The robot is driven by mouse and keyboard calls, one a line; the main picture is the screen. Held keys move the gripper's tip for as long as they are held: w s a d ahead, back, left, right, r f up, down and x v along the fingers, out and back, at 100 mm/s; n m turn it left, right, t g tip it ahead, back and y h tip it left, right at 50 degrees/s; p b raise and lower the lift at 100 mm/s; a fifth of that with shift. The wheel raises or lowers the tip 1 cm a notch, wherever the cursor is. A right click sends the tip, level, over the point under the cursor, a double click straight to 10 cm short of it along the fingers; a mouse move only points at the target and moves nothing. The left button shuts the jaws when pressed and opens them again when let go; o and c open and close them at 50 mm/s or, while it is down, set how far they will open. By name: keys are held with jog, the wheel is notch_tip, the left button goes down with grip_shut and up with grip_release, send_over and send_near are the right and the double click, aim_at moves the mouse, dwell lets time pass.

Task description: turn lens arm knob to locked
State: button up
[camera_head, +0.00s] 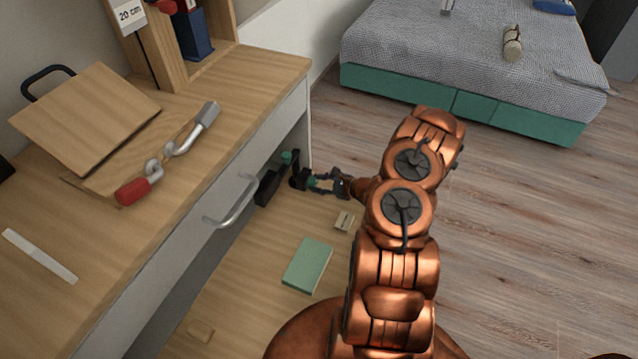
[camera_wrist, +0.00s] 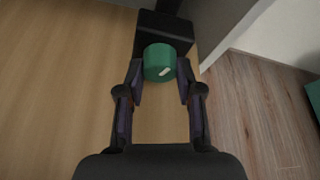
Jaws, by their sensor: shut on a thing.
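The lens arm knob is a short green cylinder (camera_wrist: 158,62) with a small white mark on its face. It sits on a black block (camera_wrist: 165,32) in the wrist view. My gripper (camera_wrist: 160,72) has one finger on each side of the knob and is shut on it. In the head view my gripper (camera_head: 319,182) is at the black device (camera_head: 298,170), low beside the desk, and a bit of green shows at its fingertips. I cannot read which setting the white mark points to.
The wooden desk (camera_head: 165,215) with a drawer handle (camera_head: 232,207) stands to the left of my gripper. A green book (camera_head: 308,265) and a small beige block (camera_head: 344,221) lie on the wooden surface below. The bed (camera_head: 465,60) is at the back right; open floor lies between.

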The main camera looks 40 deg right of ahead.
jog(key=shift+r+p, duration=0.1)
jog(key=shift+p, duration=0.25)
jog(key=shift+m+g+y+p, duration=0.5)
jog(key=shift+m+y+p, duration=0.3)
jog(key=shift+m, duration=0.4)
jog(key=shift+d+f+m+g+y+p, duration=0.15)
jog(key=shift+m+y, duration=0.2)
jog(key=shift+m, duration=0.25)
jog(key=shift+a+f+m+g+y+p, duration=0.15)
jog(key=shift+m+y, duration=0.2)
jog(key=shift+m, duration=0.25)
jog(key=shift+d+r+m+y, duration=0.1)
jog(key=shift+m+y, duration=0.2)
jog(key=shift+m, duration=0.3)
jog(key=shift+w, duration=0.1)
jog(key=o, duration=1.2)
jog(key=shift+c, duration=0.2)
